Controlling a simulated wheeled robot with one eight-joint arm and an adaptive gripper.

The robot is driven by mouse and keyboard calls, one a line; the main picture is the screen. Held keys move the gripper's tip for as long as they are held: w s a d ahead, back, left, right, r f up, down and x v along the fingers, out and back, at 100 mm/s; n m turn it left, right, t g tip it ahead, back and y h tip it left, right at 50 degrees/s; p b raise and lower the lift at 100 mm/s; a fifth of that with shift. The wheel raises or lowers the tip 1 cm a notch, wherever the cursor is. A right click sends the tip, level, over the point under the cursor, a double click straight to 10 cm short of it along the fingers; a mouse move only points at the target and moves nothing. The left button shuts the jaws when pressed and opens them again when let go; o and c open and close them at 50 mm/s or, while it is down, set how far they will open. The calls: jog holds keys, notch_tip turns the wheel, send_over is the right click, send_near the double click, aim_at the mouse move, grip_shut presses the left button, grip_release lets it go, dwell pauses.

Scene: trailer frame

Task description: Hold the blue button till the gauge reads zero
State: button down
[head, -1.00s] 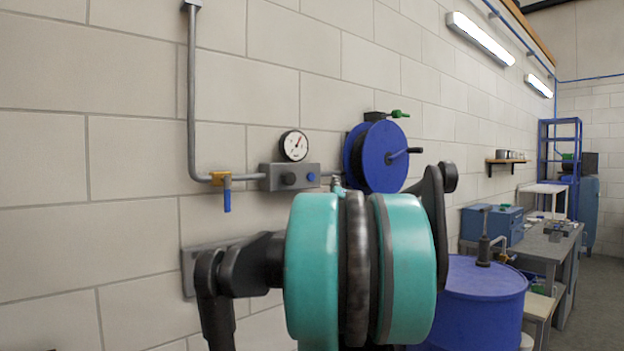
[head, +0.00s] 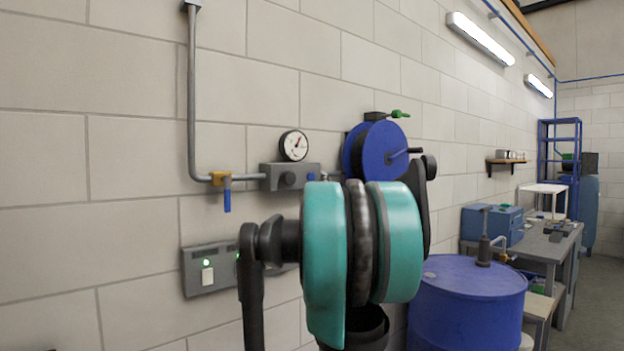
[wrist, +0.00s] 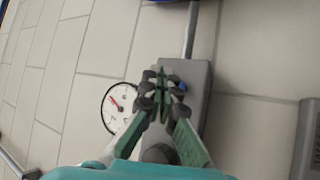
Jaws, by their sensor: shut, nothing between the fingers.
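The blue button (head: 312,177) is on the grey valve block (head: 270,178) on the wall, right of a dark knob (head: 288,179). In the wrist view the button (wrist: 182,87) shows just right of my fingertips, partly covered by them. My gripper (wrist: 160,82) is shut and empty, in front of the block; I cannot tell whether it touches the button. The round white gauge (head: 294,145) sits above the block and also shows in the wrist view (wrist: 117,106). Its needle points up and right in the head view, at a reading too small to make out.
A blue hose reel (head: 384,152) hangs right of the block. A yellow valve with a blue lever (head: 227,195) is on the pipe at left. A grey switch box (head: 208,272) is below. A blue drum (head: 467,300) and a workbench (head: 545,243) stand at right.

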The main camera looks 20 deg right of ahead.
jog(key=shift+w+a, duration=0.2)
jog(key=shift+w, duration=0.55)
jog(key=shift+w+a, duration=0.15)
jog(key=shift+w, duration=0.6)
jog(key=shift+w, duration=0.15)
jog(key=shift+w+a, duration=0.15)
jog(key=shift+w, duration=0.1)
jog(key=shift+w+a, duration=0.1)
jog(key=shift+w, duration=0.4)
dwell(1.1)
jog(key=shift+s, duration=0.1)
dwell(1.5)
jog(key=shift+s+d, duration=0.2)
jog(key=shift+s, duration=0.65)
jog(key=s, duration=0.2)
jog(key=s+d, duration=0.1)
jog(key=s, duration=0.1)
jog(key=shift+s+d, duration=0.15)
jog(key=shift+s, duration=0.25)
